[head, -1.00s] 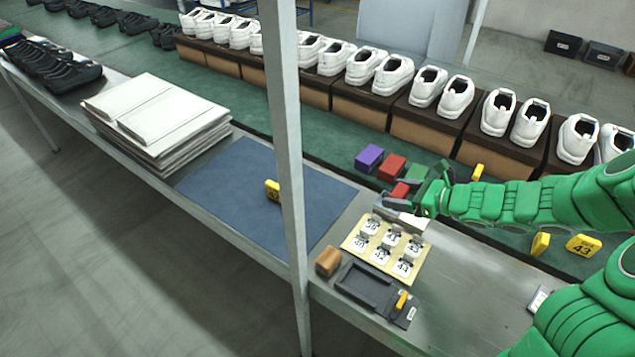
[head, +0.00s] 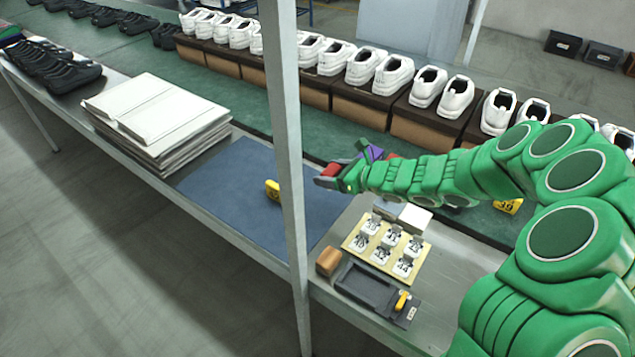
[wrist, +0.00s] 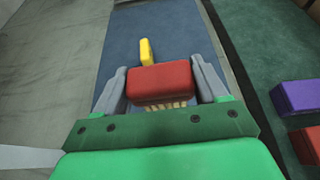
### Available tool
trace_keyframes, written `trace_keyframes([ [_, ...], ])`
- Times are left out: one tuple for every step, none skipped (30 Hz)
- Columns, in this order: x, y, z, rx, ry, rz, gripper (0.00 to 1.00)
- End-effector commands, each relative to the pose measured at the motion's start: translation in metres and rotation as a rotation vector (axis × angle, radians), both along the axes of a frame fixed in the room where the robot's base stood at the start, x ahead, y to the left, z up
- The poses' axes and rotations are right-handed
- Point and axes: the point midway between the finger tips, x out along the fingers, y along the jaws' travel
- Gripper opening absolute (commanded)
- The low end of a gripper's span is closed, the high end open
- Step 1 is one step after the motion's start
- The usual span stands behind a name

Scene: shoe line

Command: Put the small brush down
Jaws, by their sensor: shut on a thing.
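My gripper (head: 328,180) is shut on the small brush, a red block with pale bristles. In the head view the brush (head: 332,169) shows as a bit of red at the jaws, near the right side of the blue mat (head: 235,180). In the wrist view the brush (wrist: 160,82) sits between the two grey fingers (wrist: 163,88), its bristles partly hidden by my gripper. The blue mat (wrist: 180,30) lies beyond it; the brush appears held above the surface, though its exact height is unclear. A yellow piece (head: 272,190) lies on the mat, behind the brush in the wrist view.
A grey post (head: 290,150) stands in front of the mat. White sheets (head: 155,120) are stacked left of it. A board of numbered pieces (head: 350,243), a brown block (head: 328,262) and a dark tray (head: 365,284) lie nearer. A purple block (wrist: 297,97) is on the green belt.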

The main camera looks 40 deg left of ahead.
Motion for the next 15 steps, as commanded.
trace_keyframes([
  [-0.003, 0.005, 0.000, 0.001, 0.000, 0.002, 0.42],
  [-0.004, 0.007, 0.000, 0.001, 0.001, 0.002, 0.42],
  [-0.004, 0.009, 0.000, 0.001, 0.001, 0.001, 0.42],
  [-0.005, 0.010, 0.000, 0.001, 0.001, 0.001, 0.42],
  [-0.005, 0.011, -0.001, 0.001, 0.001, 0.001, 0.42],
  [-0.004, 0.013, -0.002, 0.000, 0.001, 0.001, 0.42],
  [-0.003, 0.014, -0.003, -0.001, 0.001, 0.001, 0.42],
  [-0.002, 0.016, -0.004, -0.002, 0.001, 0.001, 0.42],
  [0.000, 0.018, -0.007, -0.004, 0.001, 0.001, 0.42],
  [0.002, 0.020, -0.009, -0.005, 0.001, 0.001, 0.42],
  [0.005, 0.022, -0.010, -0.005, 0.001, 0.001, 0.42],
  [0.009, 0.025, -0.012, -0.005, 0.001, 0.000, 0.42],
  [0.012, 0.028, -0.013, -0.004, 0.000, -0.001, 0.42],
  [0.015, 0.031, -0.014, -0.003, -0.002, -0.001, 0.42],
  [0.018, 0.034, -0.016, -0.003, -0.003, 0.000, 0.42],
])
